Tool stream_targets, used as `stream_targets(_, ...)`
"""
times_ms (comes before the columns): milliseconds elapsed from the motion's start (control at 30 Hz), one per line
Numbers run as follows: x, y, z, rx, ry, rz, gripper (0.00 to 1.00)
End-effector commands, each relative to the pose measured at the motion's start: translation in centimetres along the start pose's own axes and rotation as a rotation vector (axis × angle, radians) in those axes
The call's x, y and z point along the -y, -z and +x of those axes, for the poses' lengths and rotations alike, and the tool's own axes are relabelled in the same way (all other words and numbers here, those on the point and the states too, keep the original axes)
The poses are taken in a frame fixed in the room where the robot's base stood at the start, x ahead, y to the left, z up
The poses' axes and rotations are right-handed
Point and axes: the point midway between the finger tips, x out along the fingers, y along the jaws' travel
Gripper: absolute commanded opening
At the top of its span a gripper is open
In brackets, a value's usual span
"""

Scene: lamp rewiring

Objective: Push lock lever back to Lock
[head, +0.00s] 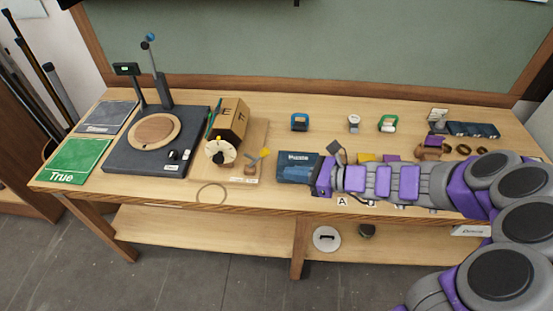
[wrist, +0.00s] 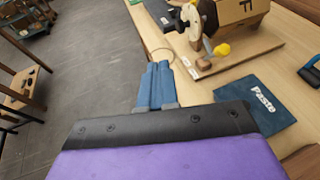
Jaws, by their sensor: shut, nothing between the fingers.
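A wooden stand (head: 262,133) holds a brown lettered box (head: 233,117) with a white disc (head: 220,151) on its front. Beside the disc, a short yellow-ended lever (head: 264,153) rises at a tilt from a small wooden block (head: 251,168); it appears to be the lock lever. The wrist view also shows the lever (wrist: 221,50) and the disc (wrist: 191,22). My gripper (wrist: 158,66) is shut and empty, its blue fingers side by side, to the left of the stand in that view and apart from the lever. The lever's label is too small to read.
A blue mat (wrist: 263,100) lies close by my gripper. A wire ring (head: 211,193) lies at the table's front edge. A dark platform with a round wooden disc (head: 154,131) stands left of the stand. Small tools stand along the back.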

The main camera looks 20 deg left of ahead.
Motion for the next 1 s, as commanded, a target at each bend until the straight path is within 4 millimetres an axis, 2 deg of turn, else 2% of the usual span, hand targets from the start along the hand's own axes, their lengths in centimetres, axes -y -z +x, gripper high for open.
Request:
stream_targets(33,1.4,1.8,0.4,0.015,0.039,0.103,0.00)
stream_targets(200,5.3,6.6,0.8,0.045,0.162,0.376,0.00)
stream_targets(367,6.9,9.3,0.7,0.056,0.221,0.508,0.00)
stream_targets(800,7.2,9.8,0.8,0.058,0.232,0.531,0.00)
stream_targets(1000,7.5,9.8,2.3,0.057,0.229,0.530,0.00)
